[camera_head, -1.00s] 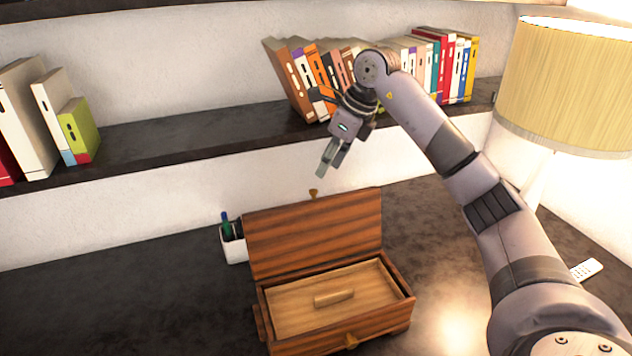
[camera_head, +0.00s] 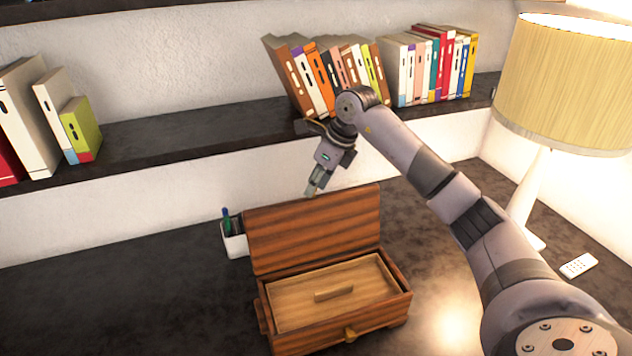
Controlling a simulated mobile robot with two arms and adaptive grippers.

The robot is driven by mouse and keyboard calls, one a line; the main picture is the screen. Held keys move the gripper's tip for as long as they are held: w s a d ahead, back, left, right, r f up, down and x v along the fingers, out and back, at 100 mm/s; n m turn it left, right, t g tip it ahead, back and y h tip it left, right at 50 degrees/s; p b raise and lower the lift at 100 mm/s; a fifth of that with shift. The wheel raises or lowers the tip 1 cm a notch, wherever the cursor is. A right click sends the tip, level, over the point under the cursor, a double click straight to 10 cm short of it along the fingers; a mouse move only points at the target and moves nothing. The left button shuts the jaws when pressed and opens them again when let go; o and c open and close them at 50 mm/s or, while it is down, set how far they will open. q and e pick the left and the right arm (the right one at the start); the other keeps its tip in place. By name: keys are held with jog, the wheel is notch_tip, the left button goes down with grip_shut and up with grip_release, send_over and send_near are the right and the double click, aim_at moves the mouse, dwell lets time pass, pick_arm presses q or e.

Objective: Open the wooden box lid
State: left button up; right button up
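The wooden box (camera_head: 345,335) stands on the dark desk, low in the middle of the head view. Its striped lid (camera_head: 315,232) is raised and stands upright at the back edge. A lighter inner panel with a small bar handle (camera_head: 334,293) shows inside the box. My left gripper is not in view.
A white pen holder (camera_head: 235,244) stands left of the lid. A shelf (camera_head: 180,137) with books (camera_head: 340,75) runs behind, above the desk. A lamp (camera_head: 565,85) and a white remote (camera_head: 578,265) are at the right. The desk at left is clear.

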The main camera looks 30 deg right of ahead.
grip_shut()
dwell(0.4)
